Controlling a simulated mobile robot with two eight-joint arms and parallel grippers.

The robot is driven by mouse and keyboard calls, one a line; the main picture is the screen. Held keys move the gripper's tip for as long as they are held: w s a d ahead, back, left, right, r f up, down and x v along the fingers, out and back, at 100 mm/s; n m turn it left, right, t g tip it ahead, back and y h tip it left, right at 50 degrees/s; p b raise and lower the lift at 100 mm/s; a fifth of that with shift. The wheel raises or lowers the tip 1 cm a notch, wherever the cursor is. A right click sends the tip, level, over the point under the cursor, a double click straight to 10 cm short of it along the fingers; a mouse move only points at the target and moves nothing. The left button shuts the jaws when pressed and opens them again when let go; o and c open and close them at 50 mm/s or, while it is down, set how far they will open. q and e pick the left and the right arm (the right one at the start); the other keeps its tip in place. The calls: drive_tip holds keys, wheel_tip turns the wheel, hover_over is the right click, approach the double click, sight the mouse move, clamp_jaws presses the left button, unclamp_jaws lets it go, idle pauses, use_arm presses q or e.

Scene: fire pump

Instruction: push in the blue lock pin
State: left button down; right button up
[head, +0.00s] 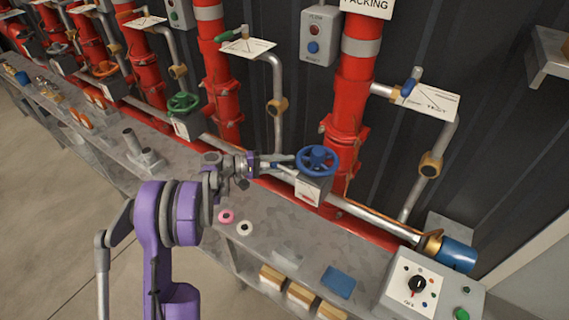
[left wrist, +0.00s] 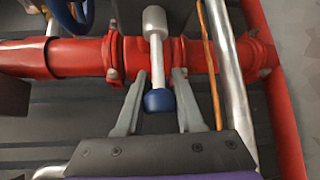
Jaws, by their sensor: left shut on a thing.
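The blue lock pin (left wrist: 158,101) shows in the left wrist view as a blue knob on a thin silver shaft. The shaft runs into a wider pale silver cylinder (left wrist: 155,24) pointing away from me. My left gripper (left wrist: 160,85) is shut on the pin, with one grey finger on each side of the blue knob. In the head view my left gripper (head: 272,164) is just left of the blue handwheel (head: 317,160), above the bench. The fingers partly hide the pin there. My right gripper is not in view.
Red vertical pipes (head: 345,125) stand behind the bench (head: 285,245). A white sign (head: 312,190) is below the handwheel. Pink (head: 227,216) and white (head: 245,228) rings lie on the bench near my arm. A control box (head: 415,283) stands at the right.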

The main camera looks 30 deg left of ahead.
use_arm(q)
drive_tip(key=d, duration=0.3)
drive_tip(key=shift+s+d, duration=0.15)
idle(0.3)
drive_tip(key=c, duration=0.5)
unclamp_jaws()
drive_tip(key=shift+d, duration=0.15)
drive_tip(key=v, duration=1.1)
